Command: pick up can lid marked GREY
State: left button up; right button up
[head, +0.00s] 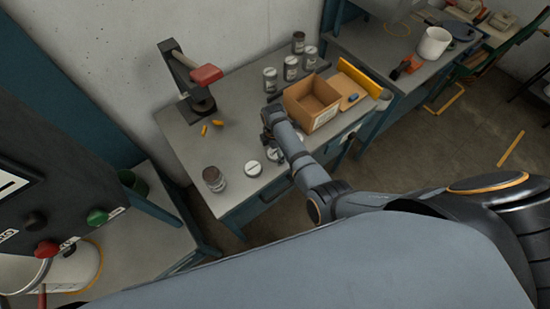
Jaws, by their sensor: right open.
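White round can lids lie near the front edge of the grey workbench (233,140): one lid (253,168) at the left and another lid (273,155) to its right. A further pale disc shows partly by my right forearm. The lids' marks are too small to read, so I cannot tell which is GREY. My right gripper (267,136) is open above the bench, just behind the lids and left of the cardboard box, apart from the lids as far as I can see. My forearm hides part of the bench. My left gripper is out of view.
A labelled can (214,180) stands at the bench's front left. Several cans stand at the back, one of them here (270,80). An open cardboard box (312,103) is right of my gripper.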

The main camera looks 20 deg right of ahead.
jog(key=shift+c, duration=0.3)
jog(key=c, duration=1.1)
jog(key=shift+p, duration=0.3)
